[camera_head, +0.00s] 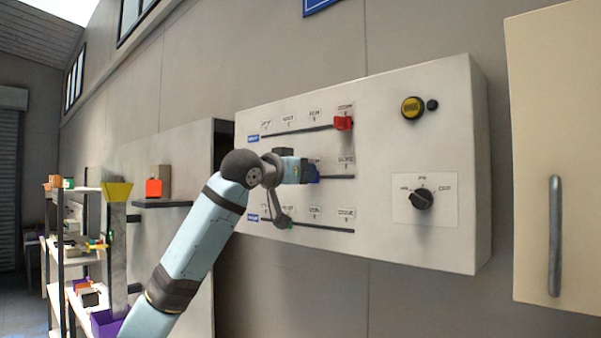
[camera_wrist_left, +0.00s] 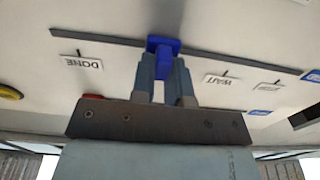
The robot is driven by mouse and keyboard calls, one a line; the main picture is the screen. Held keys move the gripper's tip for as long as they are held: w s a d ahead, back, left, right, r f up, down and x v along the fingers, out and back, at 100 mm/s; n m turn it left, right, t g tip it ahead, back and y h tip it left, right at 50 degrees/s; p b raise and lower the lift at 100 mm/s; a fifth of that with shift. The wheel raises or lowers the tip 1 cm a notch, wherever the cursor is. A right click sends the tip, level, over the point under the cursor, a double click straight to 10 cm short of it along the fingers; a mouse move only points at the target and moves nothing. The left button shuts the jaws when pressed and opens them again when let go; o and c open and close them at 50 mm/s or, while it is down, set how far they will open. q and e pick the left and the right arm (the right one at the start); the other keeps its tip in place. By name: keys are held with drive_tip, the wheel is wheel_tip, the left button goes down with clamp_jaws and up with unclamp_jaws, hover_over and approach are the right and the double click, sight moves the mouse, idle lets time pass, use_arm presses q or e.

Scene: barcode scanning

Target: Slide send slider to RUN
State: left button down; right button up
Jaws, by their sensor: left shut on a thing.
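The panel (camera_head: 395,103) carries three horizontal slider tracks. The blue slider knob (camera_head: 315,179) is on the middle track, right of centre. My left gripper (camera_head: 309,172) reaches it from the left and is shut on it. In the left wrist view, which is upside down, the blue knob (camera_wrist_left: 163,45) sits between my two fingertips (camera_wrist_left: 163,65). The DONE label (camera_wrist_left: 82,62) is on one side of it and the WAIT label (camera_wrist_left: 222,81) on the other; my fingers cover the panel between them. The track name tags are too small to read. My right gripper is not in view.
A red knob (camera_head: 343,123) is at the right end of the top track. A yellow button (camera_head: 412,107) and a black dial (camera_head: 421,199) are on the panel's right. A cabinet (camera_head: 560,120) stands farther right.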

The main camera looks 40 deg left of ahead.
use_arm(q)
drive_tip(key=c, duration=1.1)
unclamp_jaws()
drive_tip(key=s+b, duration=0.1)
drive_tip(key=s, duration=0.3)
drive_tip(key=s+b, duration=0.2)
drive_tip(key=s, duration=0.3)
drive_tip(key=s+a+b, duration=0.1)
drive_tip(key=s, duration=0.3)
drive_tip(key=shift+s, duration=0.4)
